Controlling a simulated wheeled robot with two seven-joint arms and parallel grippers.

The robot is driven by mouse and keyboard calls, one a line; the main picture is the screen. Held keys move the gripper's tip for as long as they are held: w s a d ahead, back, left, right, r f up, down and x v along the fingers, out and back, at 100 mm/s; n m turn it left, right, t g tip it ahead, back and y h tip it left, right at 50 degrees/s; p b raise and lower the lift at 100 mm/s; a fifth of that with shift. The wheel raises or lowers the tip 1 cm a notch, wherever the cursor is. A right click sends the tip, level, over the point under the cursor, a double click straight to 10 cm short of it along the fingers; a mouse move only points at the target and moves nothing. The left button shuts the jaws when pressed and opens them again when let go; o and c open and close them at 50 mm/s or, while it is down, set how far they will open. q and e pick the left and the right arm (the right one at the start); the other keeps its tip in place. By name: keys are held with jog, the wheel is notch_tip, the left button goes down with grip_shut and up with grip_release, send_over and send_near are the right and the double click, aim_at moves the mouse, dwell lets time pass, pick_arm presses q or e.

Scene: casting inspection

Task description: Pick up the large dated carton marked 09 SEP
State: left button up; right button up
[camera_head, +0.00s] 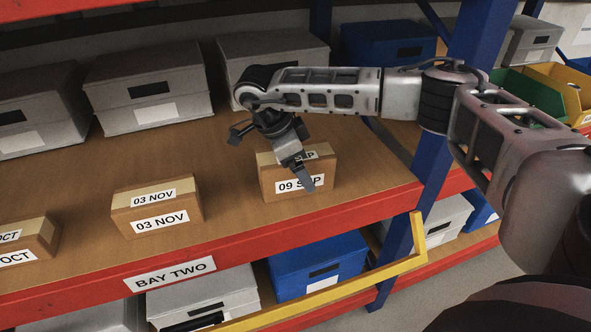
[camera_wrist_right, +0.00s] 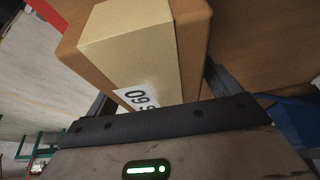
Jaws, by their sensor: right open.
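The brown carton marked 09 SEP (camera_head: 327,172) stands upright on the wooden shelf, near its right end in the head view. My right gripper (camera_head: 302,168) is over it from above, with one finger in front of the label and partly covering the letters. In the right wrist view the carton (camera_wrist_right: 150,50), with its pale tape strip and part of the 09 label, fills the upper middle. Dark finger parts show on both sides of it, so the open jaws appear to straddle it. Contact cannot be told. My left gripper is not in view.
A carton marked 03 NOV (camera_head: 190,208) and an OCT carton (camera_head: 47,235) stand to the left. Grey lidded boxes (camera_head: 150,85) line the back. The red shelf beam (camera_head: 90,292) and blue upright (camera_head: 440,165) bound the bay. Shelf between the 03 NOV and 09 SEP cartons is clear.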

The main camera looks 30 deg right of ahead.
jog(key=c, duration=1.3)
